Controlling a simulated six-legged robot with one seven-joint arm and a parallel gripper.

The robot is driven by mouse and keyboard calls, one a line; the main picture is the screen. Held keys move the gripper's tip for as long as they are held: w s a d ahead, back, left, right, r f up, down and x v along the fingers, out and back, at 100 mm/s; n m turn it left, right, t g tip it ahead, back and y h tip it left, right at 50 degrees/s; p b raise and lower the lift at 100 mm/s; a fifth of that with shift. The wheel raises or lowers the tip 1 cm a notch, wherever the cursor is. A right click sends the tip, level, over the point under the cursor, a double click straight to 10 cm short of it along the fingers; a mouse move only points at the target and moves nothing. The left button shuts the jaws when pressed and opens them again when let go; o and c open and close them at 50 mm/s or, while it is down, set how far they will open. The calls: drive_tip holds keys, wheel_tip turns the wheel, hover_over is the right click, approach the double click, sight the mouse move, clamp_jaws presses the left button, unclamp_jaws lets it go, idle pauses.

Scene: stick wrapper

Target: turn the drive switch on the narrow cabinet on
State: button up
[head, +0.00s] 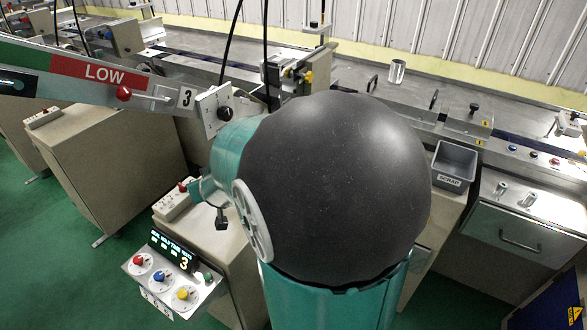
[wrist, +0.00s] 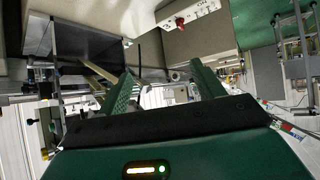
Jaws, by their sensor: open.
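A beige cabinet (head: 222,262) stands behind my arm, partly hidden by it. On its top lies a pale switch box (head: 173,205) with a small red switch (head: 183,187). A pale strip with a red switch (wrist: 180,22) also shows at the top of the wrist view; I cannot tell if it is the same one. Which part is the drive switch, and its setting, I cannot tell. My gripper (wrist: 164,88) is open and empty, its green fingers apart and touching nothing visible. In the head view I cannot make out its fingertips.
A control panel (head: 172,277) with red, blue and yellow knobs and a display reading 3 projects low at the left. A long arm marked LOW (head: 105,73) crosses the upper left. A metal bench (head: 350,75) runs behind. Green floor (head: 60,260) is clear at the lower left.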

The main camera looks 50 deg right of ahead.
drive_tip(key=s+d+f+m+h, duration=0.1)
drive_tip(key=d+f+m+h, duration=0.1)
drive_tip(key=d+f, duration=0.2)
drive_tip(key=s+d+f+m+h, duration=0.1)
drive_tip(key=d+f+h, duration=0.1)
drive_tip(key=d+f, duration=0.3)
drive_tip(key=s+d+f+m+h, duration=0.2)
drive_tip(key=d+f, duration=0.3)
drive_tip(key=d, duration=0.6)
drive_tip(key=shift+d+f+m+h, duration=0.1)
drive_tip(key=shift+m+h, duration=0.2)
drive_tip(key=shift+h, duration=0.1)
drive_tip(key=s+d+f+m+g+h, duration=0.4)
drive_tip(key=s+f, duration=0.1)
drive_tip(key=s, duration=0.4)
drive_tip(key=s+d+f+m+g+h, duration=0.3)
drive_tip(key=s+f, duration=0.3)
drive_tip(key=s, duration=0.3)
drive_tip(key=w+d, duration=0.2)
drive_tip(key=d, duration=1.1)
drive_tip(key=shift+d, duration=0.35)
drive_tip(key=shift+r, duration=0.1)
drive_tip(key=c, duration=1)
